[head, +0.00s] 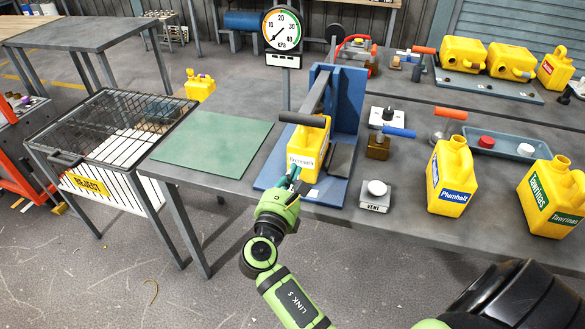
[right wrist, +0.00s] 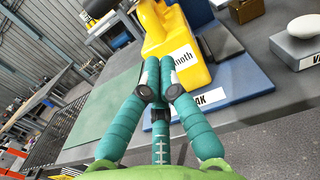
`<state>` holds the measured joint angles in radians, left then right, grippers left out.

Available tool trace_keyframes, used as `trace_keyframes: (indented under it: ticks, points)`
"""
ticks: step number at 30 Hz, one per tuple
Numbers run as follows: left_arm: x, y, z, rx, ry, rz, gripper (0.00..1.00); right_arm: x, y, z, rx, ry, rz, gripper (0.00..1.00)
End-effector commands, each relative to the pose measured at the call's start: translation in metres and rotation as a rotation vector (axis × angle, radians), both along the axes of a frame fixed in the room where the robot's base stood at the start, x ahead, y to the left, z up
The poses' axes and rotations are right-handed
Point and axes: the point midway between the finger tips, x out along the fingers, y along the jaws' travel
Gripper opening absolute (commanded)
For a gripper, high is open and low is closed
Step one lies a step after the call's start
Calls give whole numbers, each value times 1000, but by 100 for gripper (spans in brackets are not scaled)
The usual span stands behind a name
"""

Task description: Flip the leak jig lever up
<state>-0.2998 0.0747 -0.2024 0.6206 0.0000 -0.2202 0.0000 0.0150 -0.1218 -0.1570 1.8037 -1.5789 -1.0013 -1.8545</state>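The blue leak jig (head: 350,95) stands on the table, with a yellow jerry can (head: 312,143) upright in it. My right gripper (head: 295,173) is in front of the can's lower left, below the handle. In the right wrist view, its teal fingers (right wrist: 160,72) are close together at the can's label face (right wrist: 188,75), with nothing visible between them. Contact with the can is unclear. My left gripper is out of view.
A pressure gauge (head: 282,32) stands behind the jig. A green mat (head: 210,143) lies left, beside the reject cage (head: 88,184). A white-topped VENT block (head: 376,193) sits right of the jig, before yellow cans (head: 451,178) (head: 548,200). Air above the mat is clear.

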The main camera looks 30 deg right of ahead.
Motion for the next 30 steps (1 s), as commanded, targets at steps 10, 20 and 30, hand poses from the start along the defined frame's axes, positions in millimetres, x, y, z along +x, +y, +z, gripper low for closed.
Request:
trace_keyframes:
  ticks: [10,20,30]
  points:
    - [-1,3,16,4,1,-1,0,49,-57,7,-3,0,-1,0]
    - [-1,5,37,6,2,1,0,51,-59,42,0,0,1,0]
    - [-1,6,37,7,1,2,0,51,-59,43,0,0,1,0]
